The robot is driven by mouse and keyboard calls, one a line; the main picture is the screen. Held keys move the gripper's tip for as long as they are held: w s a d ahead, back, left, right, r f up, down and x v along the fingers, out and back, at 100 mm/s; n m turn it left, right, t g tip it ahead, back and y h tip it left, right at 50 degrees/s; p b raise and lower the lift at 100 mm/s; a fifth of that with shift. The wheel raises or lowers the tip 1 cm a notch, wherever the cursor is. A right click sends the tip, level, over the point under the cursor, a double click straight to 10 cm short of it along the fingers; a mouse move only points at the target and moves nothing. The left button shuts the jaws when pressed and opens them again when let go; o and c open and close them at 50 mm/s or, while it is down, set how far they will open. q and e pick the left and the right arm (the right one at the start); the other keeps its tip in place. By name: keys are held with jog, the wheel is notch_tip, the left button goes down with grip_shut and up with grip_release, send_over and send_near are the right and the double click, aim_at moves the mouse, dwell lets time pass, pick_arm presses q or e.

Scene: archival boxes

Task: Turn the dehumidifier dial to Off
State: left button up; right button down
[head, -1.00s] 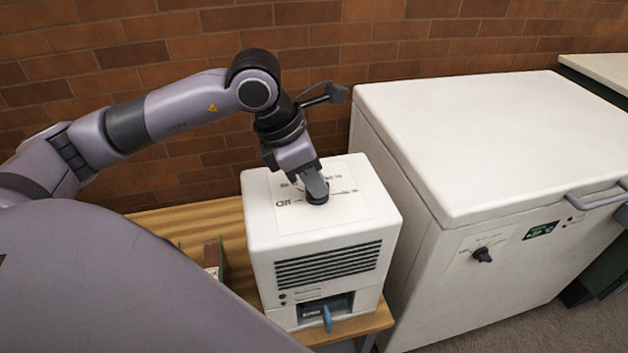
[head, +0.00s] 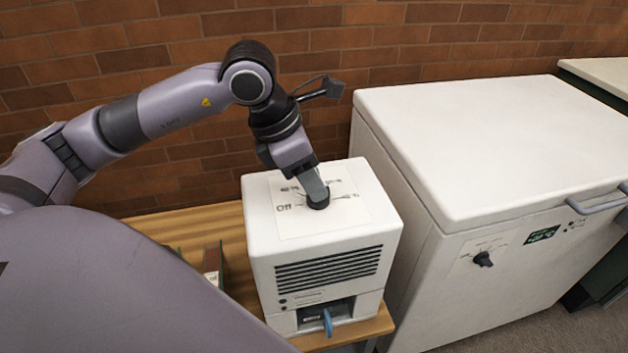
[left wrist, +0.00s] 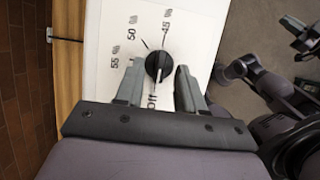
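The dehumidifier (head: 262,215) is a white box with a dark front grille and a labelled top. Its dial (left wrist: 158,66) is a round black knob with a white mark, seen in the left wrist view among the labels 55 %, 50 %, 45 % and Off. The white mark is on the side of the knob towards Off. My left gripper (left wrist: 159,72) is open, one finger on each side of the dial, with white panel visible between knob and fingers. In the head view my left gripper (head: 318,200) covers the dial. My right arm shows at the right of the wrist view; its finger state is unclear.
A wooden table (head: 195,232) carries the dehumidifier. A large white chest freezer (head: 490,150) with its own dial (head: 483,259) stands close on the right. A brick wall (head: 400,40) is behind. A small item (head: 212,262) stands left of the dehumidifier.

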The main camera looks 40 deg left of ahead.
pick_arm(q)
jog(key=v, duration=0.5)
jog(key=shift+s+a+r, duration=0.1)
jog(key=shift+r, duration=0.2)
